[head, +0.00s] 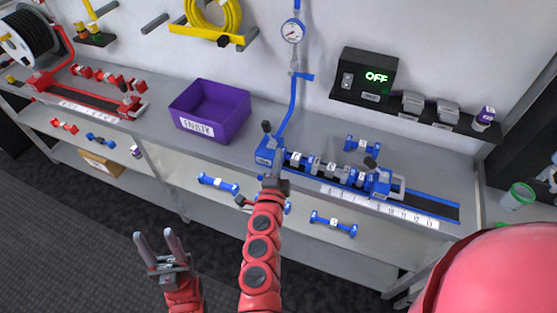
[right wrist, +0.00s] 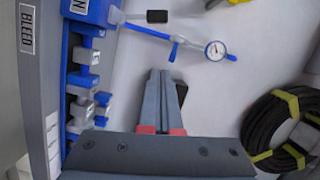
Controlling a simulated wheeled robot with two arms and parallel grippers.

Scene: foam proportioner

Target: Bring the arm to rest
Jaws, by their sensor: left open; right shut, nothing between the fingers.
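My right arm (head: 262,240), red with dark joints, reaches up from the bottom middle of the head view. Its gripper (head: 276,165) is in front of the left end of the blue rig (head: 268,152) on the bench. In the right wrist view the two grey fingers (right wrist: 160,95) are together with nothing between them. The blue rig with grey blocks shows at the left there. My left gripper (head: 158,242) is at the lower left of the head view, fingers apart and empty, over the dark floor in front of the bench.
The grey bench (head: 150,135) runs along the wall, with a purple bin (head: 210,108) and a red rig (head: 90,98). A gauge (head: 292,31) stands above the blue rig. A box reading OFF (head: 365,75) sits on a wall shelf. Blue parts lie on the lower shelf. Floor in front is clear.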

